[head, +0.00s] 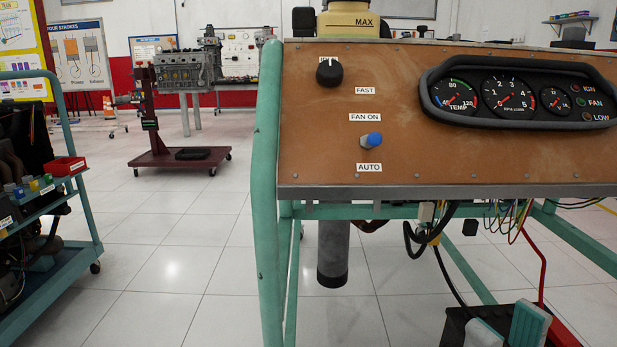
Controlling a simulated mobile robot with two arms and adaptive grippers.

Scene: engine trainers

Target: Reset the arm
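My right gripper (508,327) shows at the bottom right edge, with only its two teal-and-grey fingertips in view. They point up and stand apart with a gap between them, and I see nothing held there. They are below the brown control panel (450,150) of the engine trainer, apart from it. The rest of the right arm is out of the picture. My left gripper is not in view.
The panel carries a black knob (329,71), a blue-tipped switch (371,140) and a gauge cluster (520,95). Its teal frame (268,200) and hanging wires (430,232) are close. A teal cart (85,200) stands left. Tiled floor between is clear.

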